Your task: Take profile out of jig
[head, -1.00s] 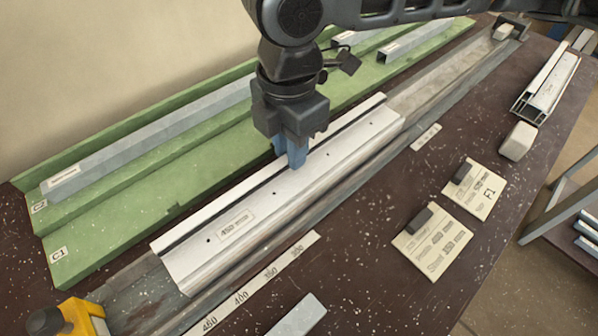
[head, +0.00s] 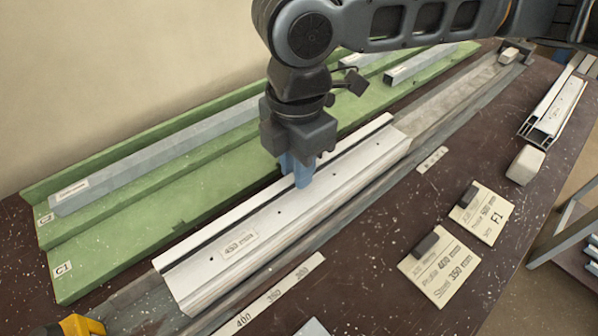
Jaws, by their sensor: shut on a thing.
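The white metal profile (head: 330,183), with a "450 mm" label and small dark holes, lies lengthwise along the long grey jig channel (head: 437,116). My gripper (head: 297,180) points down over the profile's middle, its blue fingers shut on the profile's upper part. The fingers hide the exact place of the grip. The profile is level with the channel's line; I cannot tell whether it rests on the channel floor or is slightly raised.
Behind is a green stepped rack (head: 120,243) with grey bars (head: 160,150). In front are a scale strip (head: 270,292), two label cards (head: 440,268) with dark blocks, and a pale block (head: 525,165). A yellow clamp part (head: 80,326) is at the lower left. Another profile (head: 553,108) lies right.

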